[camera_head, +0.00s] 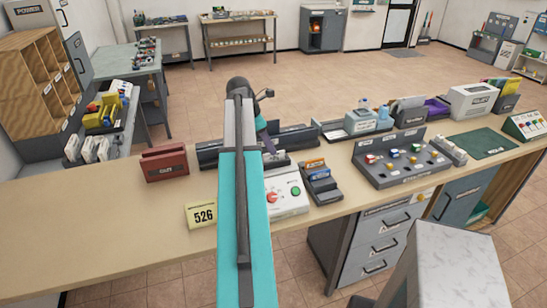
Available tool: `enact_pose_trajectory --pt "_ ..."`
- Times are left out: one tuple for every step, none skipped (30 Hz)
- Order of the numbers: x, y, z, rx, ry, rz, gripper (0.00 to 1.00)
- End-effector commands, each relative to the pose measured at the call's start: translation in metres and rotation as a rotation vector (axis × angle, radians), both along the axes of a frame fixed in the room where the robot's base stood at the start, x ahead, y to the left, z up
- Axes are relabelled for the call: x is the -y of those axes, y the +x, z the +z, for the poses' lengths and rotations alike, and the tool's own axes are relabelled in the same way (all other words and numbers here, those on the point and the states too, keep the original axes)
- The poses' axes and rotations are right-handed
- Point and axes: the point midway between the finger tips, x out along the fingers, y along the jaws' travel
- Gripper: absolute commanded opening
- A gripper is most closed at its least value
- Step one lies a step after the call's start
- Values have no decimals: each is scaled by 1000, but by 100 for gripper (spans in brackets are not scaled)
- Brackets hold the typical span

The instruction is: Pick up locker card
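No card that I can read as the locker card shows in the head view. A small dark rack (324,193) on the counter holds several thin cards, with orange and blue ones among them; their labels are too small to read. A yellow plate (201,216) marked 526 stands at the counter's front edge, left of my arm. My arm reaches forward over the counter and bends down beyond its elbow. My gripper end (268,143) is partly hidden behind the arm, near the dark trays behind the control box. Its fingers cannot be made out.
A white control box (287,194) with a red knob sits right of my arm. A red file holder (164,163) stands to the left. A grey panel with coloured knobs (402,160) is on the right. The counter's left front (95,235) is clear.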

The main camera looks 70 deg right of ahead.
Motion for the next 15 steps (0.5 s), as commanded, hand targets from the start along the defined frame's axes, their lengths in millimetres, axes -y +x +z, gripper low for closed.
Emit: enact_pose_trajectory --pt "-1 -2 -3 -1 3 -1 28" --pt "0 -3 -5 -1 3 -1 28" --pt "0 -3 -8 0 2 -1 28" --pt "1 -4 -11 0 2 -1 28" --pt "2 -5 -14 0 2 -1 28" --pt "3 -6 -18 -1 3 -1 28" --pt "3 -6 -20 -1 3 -1 28" --pt "4 -7 -22 0 2 -1 28" --pt "5 -8 -24 -1 1 0 28" --pt "5 -8 -25 -1 1 0 28" --pt "5 -8 -27 0 0 0 28" --pt "6 -9 -28 0 0 0 28" --pt "6 -9 -29 0 0 0 28" --pt "6 -9 -29 0 0 0 28" --pt "6 -9 -29 0 0 0 28"
